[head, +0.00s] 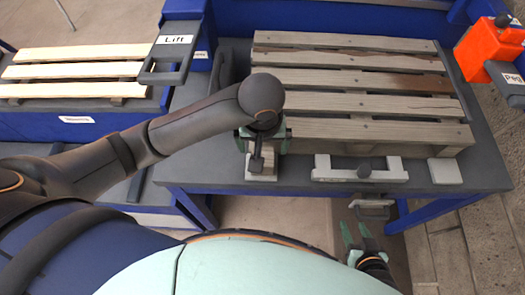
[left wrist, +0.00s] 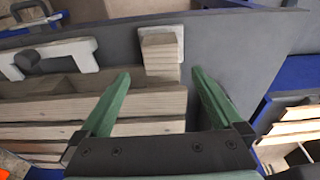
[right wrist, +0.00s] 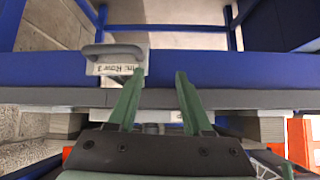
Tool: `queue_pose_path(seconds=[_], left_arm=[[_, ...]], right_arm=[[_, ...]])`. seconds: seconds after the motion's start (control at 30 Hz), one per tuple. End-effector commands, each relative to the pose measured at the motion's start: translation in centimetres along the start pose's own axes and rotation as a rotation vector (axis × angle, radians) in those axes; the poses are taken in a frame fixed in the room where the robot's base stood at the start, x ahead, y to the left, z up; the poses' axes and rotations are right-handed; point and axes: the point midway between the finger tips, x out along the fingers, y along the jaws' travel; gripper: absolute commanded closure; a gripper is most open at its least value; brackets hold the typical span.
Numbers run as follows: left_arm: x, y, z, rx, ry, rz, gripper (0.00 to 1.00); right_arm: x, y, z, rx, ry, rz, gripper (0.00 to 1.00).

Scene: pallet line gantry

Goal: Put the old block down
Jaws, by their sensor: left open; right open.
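A wooden block (left wrist: 159,47) sits on a white square pad (left wrist: 178,32) at the table's front edge, beside the pallet. In the head view the block (head: 261,167) is partly hidden by my left gripper (head: 265,143). The left gripper is open above it; in the left wrist view its green fingers (left wrist: 161,75) are spread, with the block just ahead between them and no contact visible. The weathered grey pallet (head: 350,78) lies on the dark table. My right gripper (head: 358,232) is open and empty in front of the table, below its edge.
A white bracket with a dark knob (head: 330,172) and a bare white pad (head: 445,171) are along the front edge. A labelled handle (right wrist: 117,68) hangs at the table's front by my right gripper. A Lift handle (head: 170,55), a pale-slatted pallet (head: 75,70) and an orange box (head: 488,47) stand around.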

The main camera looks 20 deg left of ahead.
Motion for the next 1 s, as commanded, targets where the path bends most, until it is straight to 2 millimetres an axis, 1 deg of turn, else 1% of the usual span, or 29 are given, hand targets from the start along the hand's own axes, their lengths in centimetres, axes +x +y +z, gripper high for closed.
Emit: queue_pose_path(seconds=[0.03,0.1,0.3,0.43,0.83,0.93,1.0], left_arm=[[-0.9,-0.1,-0.3,0.002,0.009,-0.002,0.0],[-1.8,-0.2,-0.3,0.001,0.009,-0.006,0.0],[-3.3,-0.1,-0.2,0.0,0.005,-0.004,0.0],[-3.8,-0.1,-0.1,-0.001,0.003,-0.005,0.0],[-3.7,0.0,0.1,0.001,-0.003,0.002,0.0],[-3.0,1.0,0.5,0.017,-0.022,0.053,0.0],[-2.1,2.4,1.1,0.039,-0.043,0.126,0.0]], right_arm=[[0.0,0.0,0.0,0.0,0.0,0.0,0.5],[0.0,0.0,0.0,0.0,0.0,0.0,0.5],[0.0,0.0,0.0,0.0,0.0,0.0,0.5],[0.0,0.0,0.1,0.0,-0.001,0.0,0.5],[0.0,0.0,0.1,0.0,-0.001,0.0,0.5],[0.0,0.0,0.1,0.0,-0.001,0.0,0.5],[0.0,0.0,0.1,0.0,0.0,0.0,0.5]])
